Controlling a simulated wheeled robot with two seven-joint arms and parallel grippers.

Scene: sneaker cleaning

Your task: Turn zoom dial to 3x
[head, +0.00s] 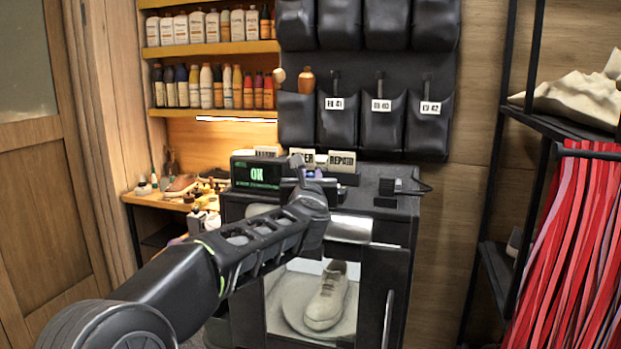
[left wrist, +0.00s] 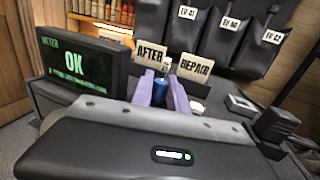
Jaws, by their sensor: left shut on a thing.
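My left gripper (head: 316,174) reaches over the top of the black machine (head: 389,232). In the left wrist view its two pale purple fingers (left wrist: 163,92) are closed around a small blue knob (left wrist: 161,87), apparently the zoom dial. Any markings on the dial are hidden or too small to read. In the head view the arm and gripper hide the knob. A meter display (head: 256,173) beside the gripper reads OK in green; it also shows in the left wrist view (left wrist: 74,64). My right gripper is not in view.
A sneaker (head: 327,297) sits inside the machine's front opening. Signs reading AFTER (left wrist: 150,54) and REPAIR (left wrist: 196,67) stand behind the gripper. A black block (head: 387,192) with a cable stands at the top right. Bottle shelves and black pockets line the wall.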

